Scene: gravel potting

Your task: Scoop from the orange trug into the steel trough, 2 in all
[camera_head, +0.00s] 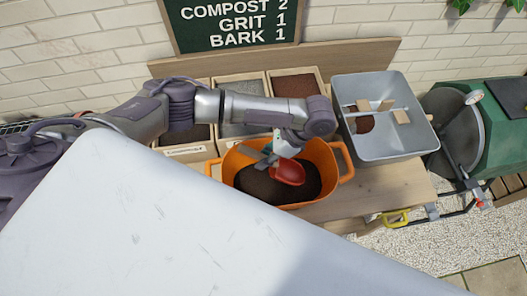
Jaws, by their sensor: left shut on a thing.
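The orange trug (322,154) stands on the wooden bench with dark brown material inside it. My left gripper (268,157) is over the trug, shut on a red scoop (288,172). The scoop's bowl is low inside the trug, at or just above the dark material. I cannot tell whether the scoop holds any. The steel trough (378,83) stands to the right of the trug, with pale wooden pieces and a brown patch inside. My right gripper is not in view.
Bins with dark (198,142), grey (240,91) and red-brown (293,84) contents line the bench's back, partly behind my left arm. A chalkboard (232,22) reads compost 2, grit 1, bark 1. A green drum (490,125) stands at the right. Bare bench (375,188) shows in front of the trough.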

